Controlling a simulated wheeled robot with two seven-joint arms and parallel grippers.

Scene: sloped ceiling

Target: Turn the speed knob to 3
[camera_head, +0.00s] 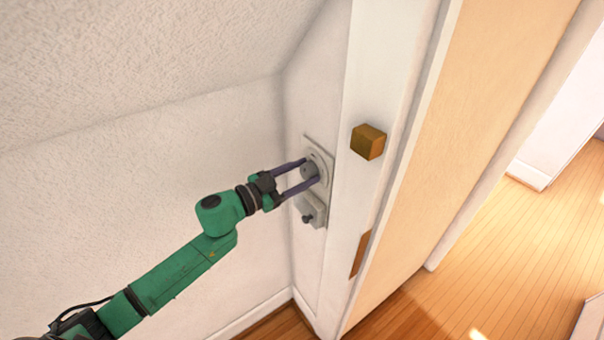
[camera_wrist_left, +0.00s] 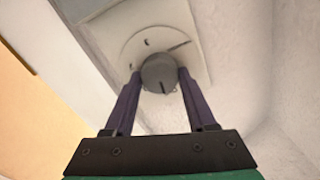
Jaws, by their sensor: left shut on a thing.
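The speed knob (camera_head: 310,172) is a grey round knob on a pale wall plate (camera_head: 319,151). In the left wrist view the knob (camera_wrist_left: 159,72) sits on a light round dial (camera_wrist_left: 135,46) with small dark marks and a dark line; the numbers are too small to read. A dark line shows on the knob's near face. My left gripper (camera_head: 306,174) has its two purple fingers on either side of the knob and is shut on it; it also shows in the left wrist view (camera_wrist_left: 159,78). My right gripper is not in view.
A second small plate with a dark knob (camera_head: 308,218) is just below the dial. A brass-coloured block (camera_head: 368,141) sticks out from the white frame to the right. A sloped ceiling (camera_head: 150,50) hangs over the upper left. Open wooden floor (camera_head: 500,240) lies at the right.

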